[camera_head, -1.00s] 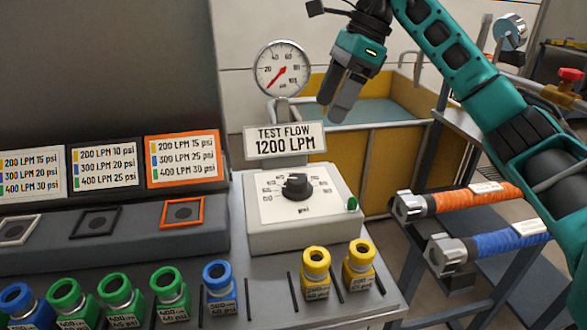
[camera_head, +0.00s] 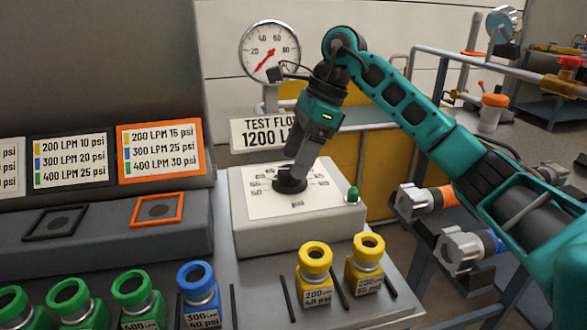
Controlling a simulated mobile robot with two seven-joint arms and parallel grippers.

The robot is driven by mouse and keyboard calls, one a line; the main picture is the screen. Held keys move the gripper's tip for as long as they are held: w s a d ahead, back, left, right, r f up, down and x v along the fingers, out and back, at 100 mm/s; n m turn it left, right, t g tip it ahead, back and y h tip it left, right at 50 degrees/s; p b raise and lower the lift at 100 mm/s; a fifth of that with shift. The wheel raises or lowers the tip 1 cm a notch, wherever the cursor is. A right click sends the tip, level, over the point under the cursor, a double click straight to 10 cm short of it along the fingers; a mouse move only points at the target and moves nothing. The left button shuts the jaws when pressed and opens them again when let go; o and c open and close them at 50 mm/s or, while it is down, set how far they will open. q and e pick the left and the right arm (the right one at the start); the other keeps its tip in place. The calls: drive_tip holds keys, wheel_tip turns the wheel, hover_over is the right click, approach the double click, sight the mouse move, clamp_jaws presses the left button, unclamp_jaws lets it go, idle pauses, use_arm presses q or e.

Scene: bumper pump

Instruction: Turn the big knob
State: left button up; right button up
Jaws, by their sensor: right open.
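The big black knob (camera_head: 290,185) sits on the white dial plate of a pale control box (camera_head: 300,219), on the grey bench. My right gripper (camera_head: 296,166) reaches down from the upper right with its fingertips at the top of the knob. The fingers point down, slightly tilted, and they hide part of the knob and of the dial scale. The jaws are open; whether they touch the knob I cannot tell. A round gauge (camera_head: 268,50) with a red needle stands behind the box. My left gripper is not in view.
A small green light (camera_head: 353,194) sits at the box's right corner. Yellow nozzles (camera_head: 315,260), a blue nozzle (camera_head: 199,285) and several green ones stand in front. The TEST FLOW sign (camera_head: 262,132) is close behind my gripper, which partly covers it.

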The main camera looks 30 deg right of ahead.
sight(283, 183)
drive_tip(key=shift+x, duration=1.15)
drive_tip(key=c, duration=1)
